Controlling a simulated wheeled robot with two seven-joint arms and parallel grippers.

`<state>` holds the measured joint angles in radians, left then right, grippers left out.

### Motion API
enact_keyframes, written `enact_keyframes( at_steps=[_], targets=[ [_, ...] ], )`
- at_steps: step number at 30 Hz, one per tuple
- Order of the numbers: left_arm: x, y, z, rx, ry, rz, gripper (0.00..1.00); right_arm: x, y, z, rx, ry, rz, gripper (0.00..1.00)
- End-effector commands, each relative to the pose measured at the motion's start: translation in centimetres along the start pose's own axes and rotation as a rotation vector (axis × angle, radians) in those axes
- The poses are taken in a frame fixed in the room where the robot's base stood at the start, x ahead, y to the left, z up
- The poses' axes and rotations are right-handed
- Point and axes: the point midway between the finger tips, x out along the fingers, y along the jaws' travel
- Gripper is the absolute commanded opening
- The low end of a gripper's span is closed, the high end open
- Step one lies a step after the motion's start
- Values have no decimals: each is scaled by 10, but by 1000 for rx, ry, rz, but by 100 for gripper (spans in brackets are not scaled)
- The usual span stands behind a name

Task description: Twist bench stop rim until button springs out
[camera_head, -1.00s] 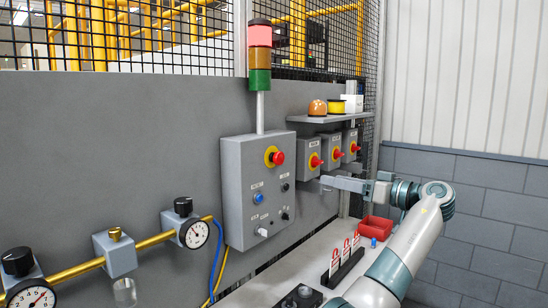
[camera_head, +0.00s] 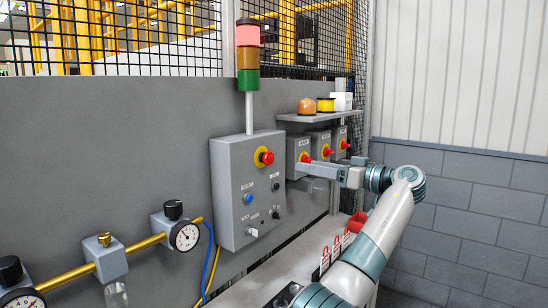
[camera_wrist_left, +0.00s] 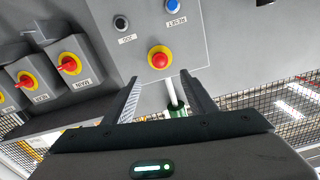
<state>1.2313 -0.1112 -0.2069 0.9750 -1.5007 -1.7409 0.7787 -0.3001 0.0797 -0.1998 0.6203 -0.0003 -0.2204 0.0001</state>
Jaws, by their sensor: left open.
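The bench stop looks to be the red mushroom button on a yellow disc (camera_head: 264,157), on the front of the grey control box (camera_head: 229,190). It also shows in the left wrist view (camera_wrist_left: 159,58), just beyond the gap between the fingertips. Whether it is pressed in or out I cannot tell. My left gripper (camera_head: 308,174) is open and empty, right of the control box and in front of the nearest switch box. In the left wrist view the gripper (camera_wrist_left: 161,78) has its fingers spread, apart from the button. My right gripper is out of view.
Grey boxes with red handles, one of them a switch box (camera_head: 299,157), line the wall to the right. A stack light (camera_head: 247,59) stands above the control box. A shelf (camera_head: 318,116) holds small items. A red bin (camera_head: 357,220) sits on the bench. Gauges and yellow pipe are at left.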

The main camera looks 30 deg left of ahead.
Motion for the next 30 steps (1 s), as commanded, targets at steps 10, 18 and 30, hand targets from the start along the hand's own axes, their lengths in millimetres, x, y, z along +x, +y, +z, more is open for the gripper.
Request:
enact_keyframes(
  at_steps=[10, 18, 30],
  targets=[
    [64, -1, -3, 2, -1, -2, 51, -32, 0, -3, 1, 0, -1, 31],
    [109, -1, -3, 2, -1, -1, 51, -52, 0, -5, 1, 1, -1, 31],
    [135, 0, 1, 1, -1, 0, 51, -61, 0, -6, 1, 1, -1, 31]
  ],
)
